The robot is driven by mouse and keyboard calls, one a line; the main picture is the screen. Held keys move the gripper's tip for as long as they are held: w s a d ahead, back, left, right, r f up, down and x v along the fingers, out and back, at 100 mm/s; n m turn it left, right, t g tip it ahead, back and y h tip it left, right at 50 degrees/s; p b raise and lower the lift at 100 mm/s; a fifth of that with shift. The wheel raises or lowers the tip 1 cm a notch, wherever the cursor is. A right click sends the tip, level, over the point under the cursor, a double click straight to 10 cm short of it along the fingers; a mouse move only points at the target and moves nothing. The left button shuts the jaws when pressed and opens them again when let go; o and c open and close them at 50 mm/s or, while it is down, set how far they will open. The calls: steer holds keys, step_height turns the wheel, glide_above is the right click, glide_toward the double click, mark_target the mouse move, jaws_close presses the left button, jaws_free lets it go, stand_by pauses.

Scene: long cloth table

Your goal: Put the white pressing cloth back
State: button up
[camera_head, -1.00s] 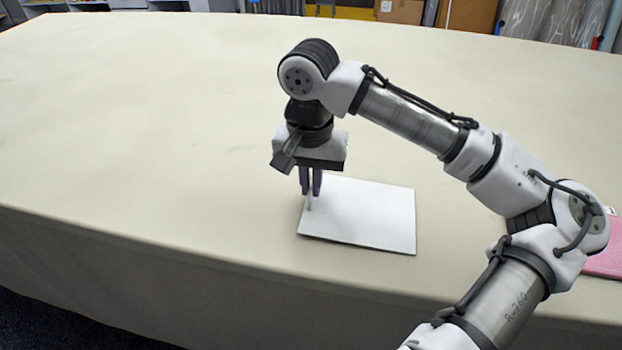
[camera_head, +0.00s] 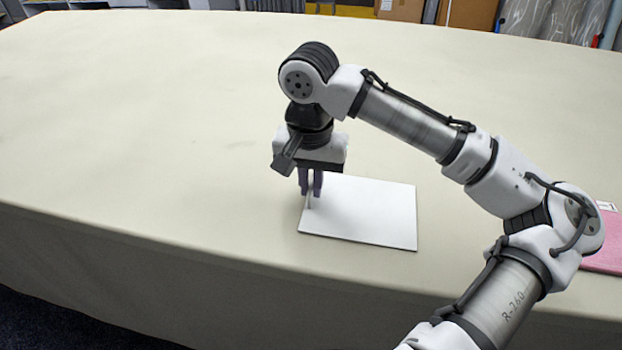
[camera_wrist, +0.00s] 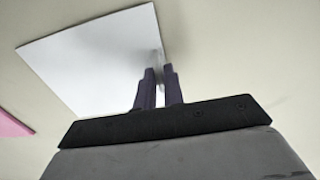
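The white pressing cloth (camera_head: 365,215) lies flat on the table like a thin, stiff sheet. It also shows in the wrist view (camera_wrist: 95,62). A small pale upright piece (camera_head: 309,201) stands near its left edge. My gripper (camera_head: 310,194) points down over that left edge, with a narrow gap between its two dark fingers. In the wrist view my gripper's fingers (camera_wrist: 159,72) stand on either side of the pale piece, near the cloth's edge. I see no clear grip on it, and the exact contact is hidden.
The long cream-covered table (camera_head: 130,130) is bare to the left and behind. A pink item (camera_head: 606,255) lies at the right, partly behind my arm; it also shows in the wrist view (camera_wrist: 12,127). The table's front edge runs close in front of the white cloth.

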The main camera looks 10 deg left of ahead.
steer(key=o, duration=0.5)
steer(key=shift+w+f, duration=0.1)
steer(key=shift+f, duration=0.3)
steer(key=shift+c, duration=0.2)
steer(key=shift+r, duration=0.2)
